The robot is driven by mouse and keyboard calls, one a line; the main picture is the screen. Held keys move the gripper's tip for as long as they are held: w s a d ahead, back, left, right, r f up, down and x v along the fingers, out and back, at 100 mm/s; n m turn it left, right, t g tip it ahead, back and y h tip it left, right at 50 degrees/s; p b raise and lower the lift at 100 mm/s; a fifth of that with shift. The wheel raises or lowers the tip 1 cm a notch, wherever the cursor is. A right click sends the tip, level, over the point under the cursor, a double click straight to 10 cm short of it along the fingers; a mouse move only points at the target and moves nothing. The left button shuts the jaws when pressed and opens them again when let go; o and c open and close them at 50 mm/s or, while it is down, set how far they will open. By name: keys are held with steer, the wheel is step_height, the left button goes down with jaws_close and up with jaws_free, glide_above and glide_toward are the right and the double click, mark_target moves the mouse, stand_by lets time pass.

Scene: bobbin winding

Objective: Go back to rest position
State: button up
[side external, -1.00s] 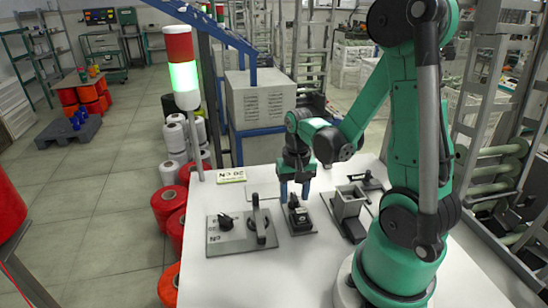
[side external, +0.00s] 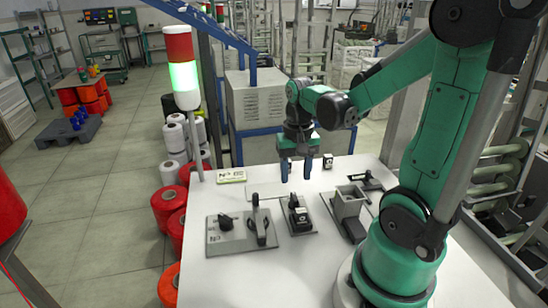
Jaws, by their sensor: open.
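My gripper (side external: 296,169) is in the side external view, above the far part of the white table (side external: 218,275). Its two blue fingers point down and stand apart, with nothing visible between them. It is beyond and above a small black device on a grey plate (side external: 299,216) and is clear of it.
A grey plate with a black upright post and lever (side external: 258,220) is at the left of the table. A grey square box fixture (side external: 348,203) is at the right. A small black-and-white item (side external: 328,160) sits near the back edge. A signal tower (side external: 183,75) with lit green stands at the left edge.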

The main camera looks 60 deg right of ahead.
steer(key=w+a+r+n+t, duration=0.2)
steer(key=a+r+n+t, duration=0.1)
steer(key=a+n, duration=0.2)
steer(key=w+a+r+n+t, duration=0.2)
steer(key=a+r+n+t, duration=0.1)
steer(key=a, duration=0.5)
steer(key=shift+w+a+n+t, duration=0.25)
steer(key=shift+n+t, duration=0.35)
steer(key=shift+n, duration=0.3)
